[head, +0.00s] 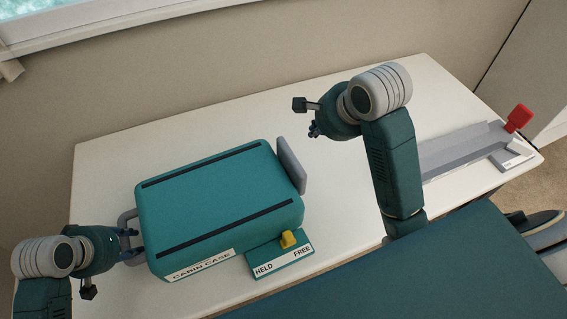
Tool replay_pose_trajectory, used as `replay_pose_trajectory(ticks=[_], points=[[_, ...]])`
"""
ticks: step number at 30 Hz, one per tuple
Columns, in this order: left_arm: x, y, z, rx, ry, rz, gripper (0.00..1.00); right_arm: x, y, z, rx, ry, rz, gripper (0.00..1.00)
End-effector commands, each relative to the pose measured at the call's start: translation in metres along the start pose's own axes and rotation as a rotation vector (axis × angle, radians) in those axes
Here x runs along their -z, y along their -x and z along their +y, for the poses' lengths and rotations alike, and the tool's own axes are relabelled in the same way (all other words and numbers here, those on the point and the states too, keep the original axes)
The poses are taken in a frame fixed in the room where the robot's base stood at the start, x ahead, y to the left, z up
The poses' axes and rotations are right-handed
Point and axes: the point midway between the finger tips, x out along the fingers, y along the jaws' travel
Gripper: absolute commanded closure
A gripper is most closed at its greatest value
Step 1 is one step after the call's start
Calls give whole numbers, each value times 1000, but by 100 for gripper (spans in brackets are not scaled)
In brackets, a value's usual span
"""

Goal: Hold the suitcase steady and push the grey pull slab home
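The teal suitcase (215,205) lies flat on the white table, with two dark straps and a CABIN CASE label. The grey pull slab (291,166) stands upright at its right end; whether a gap remains between them is hard to tell. A grey loop handle (124,219) is on the suitcase's left end. My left gripper (132,243) is at this handle, its dark fingers reaching across it to the suitcase's side; its grip is unclear. My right gripper (314,130) is raised above the table, right of and beyond the slab, apart from it. Its fingers are small and partly hidden.
A teal HELD/FREE plate (279,257) with a yellow knob (288,239) sits in front of the suitcase, the knob between the labels. A grey rail (460,150) with a red block (519,117) lies at the right. The table (230,115) is clear behind the suitcase.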

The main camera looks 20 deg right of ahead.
Motion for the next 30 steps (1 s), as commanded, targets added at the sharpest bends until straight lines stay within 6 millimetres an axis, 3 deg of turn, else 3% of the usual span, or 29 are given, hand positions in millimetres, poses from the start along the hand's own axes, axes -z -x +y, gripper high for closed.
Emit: replay_pose_trajectory(ticks=[3, 14, 30], points=[[0, 0, 0, -1, -2, 0, 51, 0, 0, 0, 0, 0, 0, 100], [-2, 4, -3, 9, -7, -7, 51, 0, 0, 0, 0, 0, 0, 100], [2, 105, 0, 3, -5, 3, 51, 0, 0, 0, 0, 0, 0, 100]])
